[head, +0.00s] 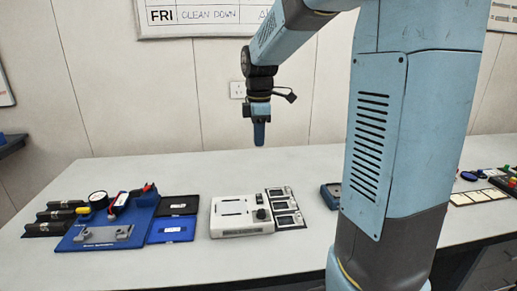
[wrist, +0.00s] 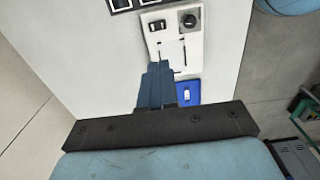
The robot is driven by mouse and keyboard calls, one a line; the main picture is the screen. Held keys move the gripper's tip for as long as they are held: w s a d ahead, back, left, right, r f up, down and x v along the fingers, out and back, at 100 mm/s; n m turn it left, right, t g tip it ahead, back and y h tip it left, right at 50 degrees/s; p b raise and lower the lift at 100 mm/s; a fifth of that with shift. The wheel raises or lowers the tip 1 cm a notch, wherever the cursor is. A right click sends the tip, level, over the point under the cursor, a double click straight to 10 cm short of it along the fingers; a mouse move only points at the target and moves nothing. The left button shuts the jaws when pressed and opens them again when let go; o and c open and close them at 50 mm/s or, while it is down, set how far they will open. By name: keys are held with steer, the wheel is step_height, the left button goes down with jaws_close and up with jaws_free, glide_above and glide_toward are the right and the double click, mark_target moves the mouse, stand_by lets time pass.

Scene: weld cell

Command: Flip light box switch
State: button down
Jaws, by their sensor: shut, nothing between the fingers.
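The light box (head: 231,222) is a white box on the bench, left of centre in the head view. It has a dark round knob and a small dark switch on its right part. In the wrist view the light box (wrist: 189,55) lies beyond the fingers, with the dark switch (wrist: 157,26) next to the round knob (wrist: 189,20). My gripper (head: 259,143) is shut and empty, pointing down above and behind the box, apart from it. In the wrist view my gripper (wrist: 157,67) hides part of the box's edge.
Dark framed plates (head: 284,207) stand right beside the light box. A blue tray (head: 172,229) and a blue board (head: 90,241) with tools and a dial lie to its left. A blue-grey item (head: 331,194) sits to the right, partly behind my arm. The bench front is clear.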

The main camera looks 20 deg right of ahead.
step_height(320, 180, up, 9)
steer(key=s, duration=0.1)
steer(key=shift+s+f, duration=0.1)
steer(key=shift+s, duration=0.1)
stand_by(0.5)
steer(key=s+f+m+t, duration=0.2)
steer(key=s+m, duration=0.6)
steer(key=s, duration=0.2)
steer(key=s+f+m+t, duration=0.3)
steer(key=s+m, duration=0.4)
steer(key=s, duration=0.4)
steer(key=shift+s+f+m+t, duration=0.15)
steer(key=shift+s+m+t, duration=0.15)
steer(key=shift+m, duration=0.1)
steer(key=shift+s, duration=0.15)
